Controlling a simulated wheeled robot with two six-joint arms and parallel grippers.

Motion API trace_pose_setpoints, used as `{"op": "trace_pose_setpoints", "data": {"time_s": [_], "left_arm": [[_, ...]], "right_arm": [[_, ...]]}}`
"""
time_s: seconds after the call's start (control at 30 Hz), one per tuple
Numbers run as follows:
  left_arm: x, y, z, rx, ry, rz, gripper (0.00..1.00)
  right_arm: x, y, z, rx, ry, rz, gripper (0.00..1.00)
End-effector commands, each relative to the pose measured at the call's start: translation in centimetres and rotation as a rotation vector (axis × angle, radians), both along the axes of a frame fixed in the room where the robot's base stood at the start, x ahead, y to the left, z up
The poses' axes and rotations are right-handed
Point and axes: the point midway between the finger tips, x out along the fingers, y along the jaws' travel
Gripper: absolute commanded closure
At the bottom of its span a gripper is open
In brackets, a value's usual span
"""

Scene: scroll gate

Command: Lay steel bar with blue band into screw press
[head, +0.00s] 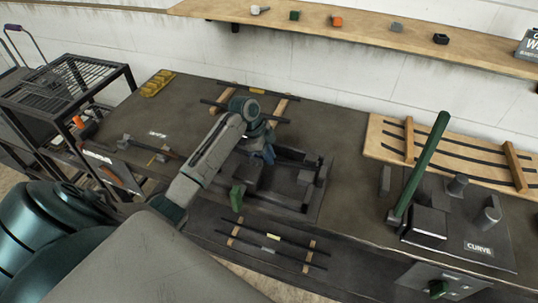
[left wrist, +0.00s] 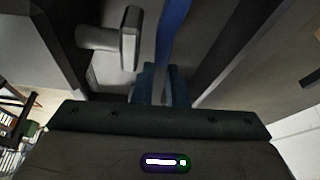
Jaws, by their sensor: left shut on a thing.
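My left gripper (head: 266,152) is over the screw press (head: 309,186), pointing down and shut. In the left wrist view a blue strip (left wrist: 172,38) runs up from between its fingers (left wrist: 160,88). I take it for the blue band of the steel bar; the bar's ends are hard to make out. The press has a dark frame, a block at its left and a green handle (head: 237,196) at its front. My arm hides part of the press and whether the bar touches it. My right gripper is not in view.
A bar with a yellow band (head: 258,91) lies on wooden strips behind, with another dark bar before it. Two more bars (head: 272,237) lie at the front. A bending station with a tall green lever (head: 424,165) stands right. A black wire rack (head: 60,85) is left.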

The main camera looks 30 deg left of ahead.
Motion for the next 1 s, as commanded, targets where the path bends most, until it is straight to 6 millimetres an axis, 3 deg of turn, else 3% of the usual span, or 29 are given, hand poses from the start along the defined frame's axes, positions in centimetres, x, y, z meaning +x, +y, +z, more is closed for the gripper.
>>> {"op": "trace_pose_setpoints", "data": {"time_s": [0.07,0.1,0.2,0.6,0.77,0.83,0.9,1.0], "left_arm": [[-0.1,-0.1,-0.3,-0.002,0.003,0.002,1.00],[-0.1,-0.1,-0.4,-0.002,0.003,0.002,0.80],[-0.1,-0.1,-0.3,-0.002,0.005,0.001,0.62],[-0.2,0.0,-0.3,0.000,0.007,0.000,0.62],[-0.1,0.0,1.0,0.000,0.004,-0.001,0.62],[-0.3,0.0,0.4,0.001,0.005,-0.001,0.62],[-0.2,0.0,2.8,0.001,0.003,0.000,0.62],[-0.3,0.0,4.7,0.001,0.005,-0.001,0.62]], "right_arm": [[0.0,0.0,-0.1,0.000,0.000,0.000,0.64],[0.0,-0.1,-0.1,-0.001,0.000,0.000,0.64],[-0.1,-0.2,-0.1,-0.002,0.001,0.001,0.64],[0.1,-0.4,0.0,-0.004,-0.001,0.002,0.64],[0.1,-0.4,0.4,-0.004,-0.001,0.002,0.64],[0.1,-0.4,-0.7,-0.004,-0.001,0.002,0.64],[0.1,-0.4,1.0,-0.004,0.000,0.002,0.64],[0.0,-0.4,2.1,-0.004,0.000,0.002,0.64]]}}
